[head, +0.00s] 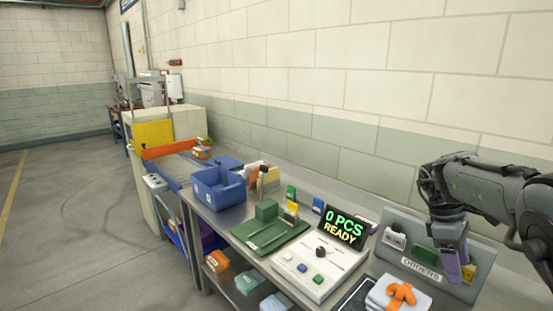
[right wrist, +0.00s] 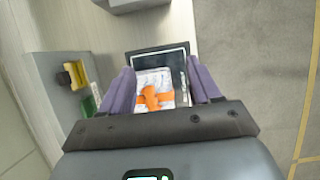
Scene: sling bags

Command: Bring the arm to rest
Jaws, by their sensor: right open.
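My right gripper (head: 455,272) is at the right of the head view, above the bench and in front of the grey ORDERS board (head: 400,262). In the right wrist view its two purple fingers (right wrist: 161,80) stand wide apart with nothing held between them. A white folded bundle with an orange strap (head: 400,294) lies on the bench below and left of the gripper. The bundle also shows between the fingers in the right wrist view (right wrist: 155,86), on a dark-framed tray (right wrist: 160,52), apart from the fingers. My left gripper is not in view.
A display reading 0 PCS READY (head: 343,224) stands behind a white button panel (head: 306,284). A green mat with a fixture (head: 262,240) and blue bins (head: 212,189) are further left. The block wall runs behind the bench. Open floor (head: 75,220) lies at the left.

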